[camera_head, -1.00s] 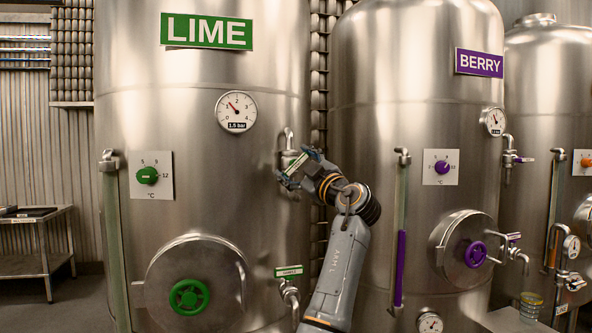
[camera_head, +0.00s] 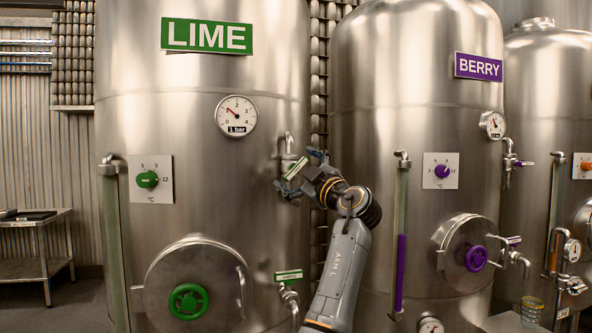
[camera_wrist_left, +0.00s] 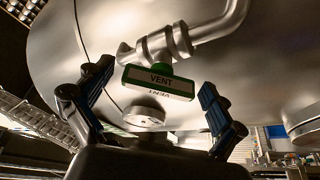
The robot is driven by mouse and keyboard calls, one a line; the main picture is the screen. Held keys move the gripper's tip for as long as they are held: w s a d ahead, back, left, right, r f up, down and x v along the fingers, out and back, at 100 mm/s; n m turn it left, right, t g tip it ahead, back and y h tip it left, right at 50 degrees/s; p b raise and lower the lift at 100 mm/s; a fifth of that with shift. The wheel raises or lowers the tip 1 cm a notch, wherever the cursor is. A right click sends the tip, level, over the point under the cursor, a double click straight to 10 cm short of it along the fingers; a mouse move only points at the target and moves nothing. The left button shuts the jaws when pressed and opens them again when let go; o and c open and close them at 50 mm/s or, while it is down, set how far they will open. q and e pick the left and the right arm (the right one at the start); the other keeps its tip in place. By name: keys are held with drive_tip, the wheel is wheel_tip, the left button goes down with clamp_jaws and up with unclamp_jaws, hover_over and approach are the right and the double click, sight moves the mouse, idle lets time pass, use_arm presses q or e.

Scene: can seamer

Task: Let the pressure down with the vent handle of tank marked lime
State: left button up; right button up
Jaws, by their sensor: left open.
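The lime tank (camera_head: 200,120) is a large steel tank with a green LIME sign. Its vent handle (camera_head: 296,168) is a green and white bar on a pipe at the tank's right side, slanted in the head view. In the left wrist view the vent handle (camera_wrist_left: 160,82) faces me with its VENT label. The tank's pressure gauge (camera_head: 236,116) reads 1 bar. My left gripper (camera_head: 301,173) is open, with one finger on each side of the handle. In the left wrist view my left gripper (camera_wrist_left: 157,90) shows gaps between both fingers and the bar. My right gripper is out of view.
A green hatch wheel (camera_head: 188,301) and a green temperature knob (camera_head: 148,180) are on the lime tank. The berry tank (camera_head: 415,75) stands close on the right. A metal cart (camera_head: 40,262) stands at the left.

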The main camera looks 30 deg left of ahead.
use_arm(q)
drive_tip(key=shift+d, duration=0.1)
drive_tip(key=v, duration=1.2)
drive_tip(key=shift+c, duration=0.5)
